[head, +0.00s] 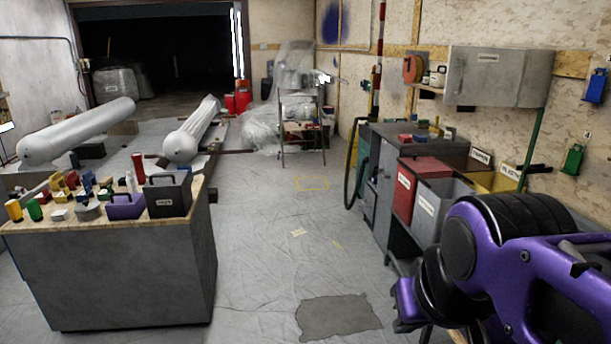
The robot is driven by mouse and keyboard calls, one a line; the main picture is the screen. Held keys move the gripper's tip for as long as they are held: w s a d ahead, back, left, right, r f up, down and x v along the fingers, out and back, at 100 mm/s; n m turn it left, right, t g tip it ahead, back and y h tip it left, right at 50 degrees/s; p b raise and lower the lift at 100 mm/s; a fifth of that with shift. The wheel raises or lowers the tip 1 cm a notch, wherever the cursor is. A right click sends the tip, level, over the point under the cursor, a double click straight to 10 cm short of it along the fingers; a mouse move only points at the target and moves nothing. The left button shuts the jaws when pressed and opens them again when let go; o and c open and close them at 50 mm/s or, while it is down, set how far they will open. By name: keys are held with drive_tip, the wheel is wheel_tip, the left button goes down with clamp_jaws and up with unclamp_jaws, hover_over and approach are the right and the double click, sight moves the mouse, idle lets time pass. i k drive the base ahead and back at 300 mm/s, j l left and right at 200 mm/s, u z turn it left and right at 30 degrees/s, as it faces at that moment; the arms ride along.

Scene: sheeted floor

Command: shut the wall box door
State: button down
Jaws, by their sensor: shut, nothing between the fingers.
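A grey metal wall box (500,78) hangs on the chipboard wall at the upper right of the head view. A broad flat grey face with a small label near its top edge faces me. I cannot tell from this angle whether that face is the door, nor how far the door stands open. My purple and black arm fills the lower right corner, in front of and below the box, apart from it in the picture. My gripper's fingers do not show.
Red (423,187) and grey (440,209) bins stand below the box, beside a grey cabinet (388,160). A grey workbench (120,270) with blocks and tool carriers stands left. The sheeted floor between (270,230) is mostly clear. A dark patch (338,315) lies in front.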

sight(476, 75)
drive_tip(key=i+j+z, duration=0.1)
drive_tip(key=i, duration=0.45)
drive_tip(key=i+j+z, duration=0.15)
drive_tip(key=i, duration=0.4)
